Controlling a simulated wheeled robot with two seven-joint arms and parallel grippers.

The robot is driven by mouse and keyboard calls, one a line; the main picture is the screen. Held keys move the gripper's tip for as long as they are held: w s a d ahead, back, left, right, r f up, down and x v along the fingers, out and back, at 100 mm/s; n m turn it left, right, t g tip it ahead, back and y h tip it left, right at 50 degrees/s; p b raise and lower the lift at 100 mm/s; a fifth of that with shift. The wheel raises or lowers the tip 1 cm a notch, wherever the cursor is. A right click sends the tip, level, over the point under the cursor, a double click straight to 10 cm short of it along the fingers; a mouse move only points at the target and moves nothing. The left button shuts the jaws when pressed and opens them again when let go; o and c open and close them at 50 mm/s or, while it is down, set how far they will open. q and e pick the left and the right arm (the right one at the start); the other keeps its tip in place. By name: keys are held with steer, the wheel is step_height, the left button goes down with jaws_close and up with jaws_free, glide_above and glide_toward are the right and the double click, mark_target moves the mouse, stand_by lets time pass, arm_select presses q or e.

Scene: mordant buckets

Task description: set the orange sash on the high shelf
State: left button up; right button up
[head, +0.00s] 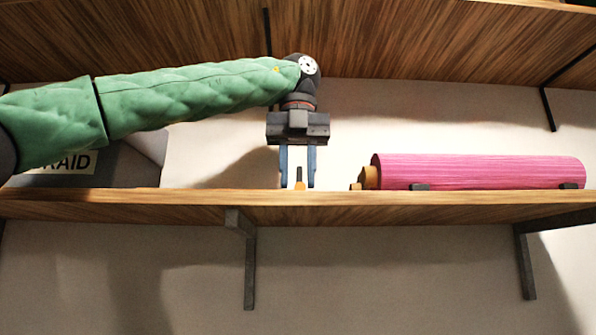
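The high shelf (400,209) runs across the middle of the head view, seen from below its top surface. My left gripper (298,184) points down over it, its two blue fingers apart. A small orange piece (300,185), probably part of the orange sash, shows between the fingers just above the shelf's front edge. It looks narrower than the gap between the fingers. Its lower part, and any contact with the shelf, is hidden by the edge. My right gripper is not in view.
A pink roll (480,171) with an orange-brown end lies on the shelf to the right, by small dark stops. A grey labelled bin (130,165) stands at the left, partly behind my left arm. Another wooden shelf (420,45) is overhead.

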arm_select(q)
steer(key=shift+s, duration=0.1)
steer(key=shift+r, duration=1.5)
step_height(320, 180, up, 2)
steer(key=shift+s+d+r, duration=0.1)
steer(key=shift+d+r, duration=0.05)
steer(key=shift+r, duration=1.3)
